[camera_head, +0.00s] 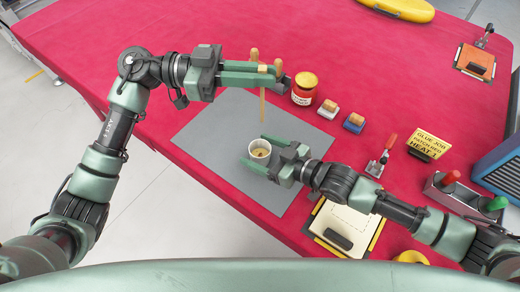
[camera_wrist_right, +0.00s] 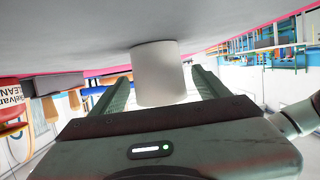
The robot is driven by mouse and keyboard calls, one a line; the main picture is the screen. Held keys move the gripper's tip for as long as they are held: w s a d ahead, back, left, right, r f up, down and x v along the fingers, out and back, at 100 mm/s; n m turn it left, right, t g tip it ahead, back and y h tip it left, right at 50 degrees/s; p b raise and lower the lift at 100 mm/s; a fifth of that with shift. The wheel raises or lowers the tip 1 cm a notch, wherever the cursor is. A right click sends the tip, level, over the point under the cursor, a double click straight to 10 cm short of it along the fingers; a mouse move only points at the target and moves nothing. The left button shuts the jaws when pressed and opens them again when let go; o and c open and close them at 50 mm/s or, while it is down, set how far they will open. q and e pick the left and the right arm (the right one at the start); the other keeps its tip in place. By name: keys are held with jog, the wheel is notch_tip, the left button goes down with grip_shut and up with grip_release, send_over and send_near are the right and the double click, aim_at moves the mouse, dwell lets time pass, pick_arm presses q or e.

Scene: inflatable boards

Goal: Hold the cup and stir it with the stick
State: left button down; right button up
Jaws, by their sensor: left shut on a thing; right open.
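A small white cup (camera_head: 259,150) with a yellowish content stands upright on the grey mat (camera_head: 215,135). My right gripper (camera_head: 256,152) is open, with its fingers on either side of the cup. In the right wrist view the cup (camera_wrist_right: 157,72) sits between the two open fingers (camera_wrist_right: 160,92), with a gap visible at the sides. My left gripper (camera_head: 268,74) is shut on a wooden stick (camera_head: 262,104) and holds it in the air, roughly vertical, with its lower end above the cup and apart from it.
A yellow sign (camera_head: 429,143), a red-handled tool (camera_head: 382,156) and a clipboard-like board (camera_head: 343,227) lie farther right. The left part of the mat is clear.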

jog(key=c, duration=1.5)
jog(key=shift+o, duration=0.2)
pick_arm(q)
notch_tip(320, 180, down, 17)
jog(key=shift+a+r, duration=0.2)
